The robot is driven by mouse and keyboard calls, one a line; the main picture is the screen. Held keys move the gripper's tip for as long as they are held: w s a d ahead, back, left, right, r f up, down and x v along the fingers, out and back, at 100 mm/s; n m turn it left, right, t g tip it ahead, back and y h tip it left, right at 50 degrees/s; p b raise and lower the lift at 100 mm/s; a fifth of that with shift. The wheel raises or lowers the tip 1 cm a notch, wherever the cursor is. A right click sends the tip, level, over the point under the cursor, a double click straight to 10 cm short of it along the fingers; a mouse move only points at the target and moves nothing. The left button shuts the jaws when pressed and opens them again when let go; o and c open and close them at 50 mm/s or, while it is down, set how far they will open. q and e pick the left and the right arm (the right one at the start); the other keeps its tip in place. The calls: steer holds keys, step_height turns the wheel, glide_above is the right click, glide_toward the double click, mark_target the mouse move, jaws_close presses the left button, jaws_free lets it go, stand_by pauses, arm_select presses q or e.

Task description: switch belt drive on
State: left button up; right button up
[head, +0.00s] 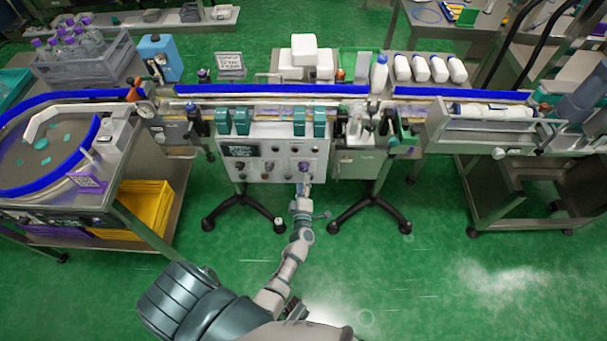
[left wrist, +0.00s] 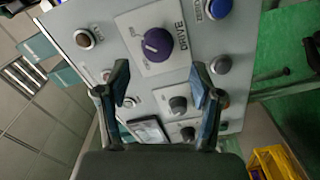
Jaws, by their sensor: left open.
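The light grey control panel (head: 282,172) stands below the conveyor in the head view. Its purple knob (head: 304,166) is on the right part of the panel. In the left wrist view the knob (left wrist: 158,45), marked with a pale line, sits on a white plate lettered "DRIVE" on the panel (left wrist: 105,18). My left gripper (head: 304,184) is just in front of the knob; in the wrist view its two fingers (left wrist: 160,88) are spread, with nothing between them. The knob lies beyond the fingertips, apart from them. My right gripper is not in view.
The conveyor (head: 270,91) with blue rails runs above the panel. A yellow crate (head: 146,208) is at left. Green floor in front is clear.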

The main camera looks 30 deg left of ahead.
arm_select(q)
steer(key=v, duration=0.6)
stand_by(0.3)
